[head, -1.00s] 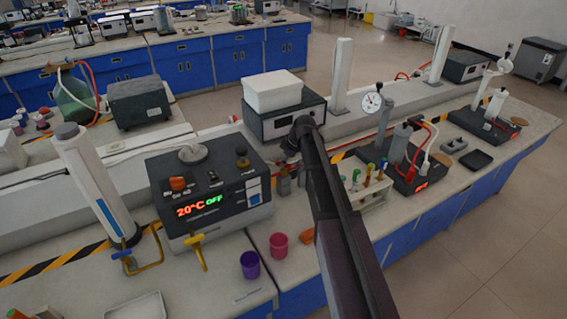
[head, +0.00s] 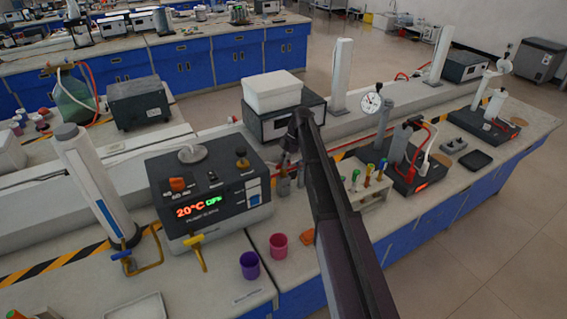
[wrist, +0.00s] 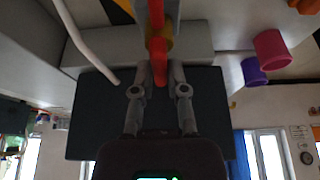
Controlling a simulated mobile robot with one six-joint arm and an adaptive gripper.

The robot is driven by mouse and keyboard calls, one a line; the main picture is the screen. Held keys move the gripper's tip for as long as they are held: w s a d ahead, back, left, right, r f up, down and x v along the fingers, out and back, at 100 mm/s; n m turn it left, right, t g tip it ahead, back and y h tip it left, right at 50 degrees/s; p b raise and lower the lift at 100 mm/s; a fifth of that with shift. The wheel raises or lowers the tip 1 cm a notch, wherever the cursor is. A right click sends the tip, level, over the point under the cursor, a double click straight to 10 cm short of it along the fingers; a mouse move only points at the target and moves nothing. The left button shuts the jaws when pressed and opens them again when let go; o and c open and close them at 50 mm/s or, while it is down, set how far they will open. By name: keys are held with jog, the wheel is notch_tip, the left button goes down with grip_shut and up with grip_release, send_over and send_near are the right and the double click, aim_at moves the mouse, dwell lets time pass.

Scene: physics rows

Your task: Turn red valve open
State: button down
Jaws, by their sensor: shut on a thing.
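The red valve part (wrist: 159,72) shows in the wrist view as a red bar with a yellow collar, running between the fingers. My gripper (wrist: 157,22) is shut on it, one grey finger along each side. The fingertips run toward the top edge of the view, so the exact contact is hard to see. In the head view my arm reaches over the bench to the right of the dark temperature unit (head: 215,198). There my own arm hides the red valve, and the gripper cannot be made out clearly.
A purple cup (head: 250,265) and a pink cup (head: 278,246) stand on the bench near my arm. A test-tube rack (head: 368,196) stands right of it. A white box (head: 272,90) sits on a dark unit behind. Yellow taps (head: 197,252) are at the left.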

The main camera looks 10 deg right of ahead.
jog(key=shift+s+n, duration=0.15)
jog(key=shift+n, duration=0.15)
jog(key=c, duration=0.7)
grip_release()
jog(key=shift+o, duration=0.2)
jog(key=shift+r, duration=0.1)
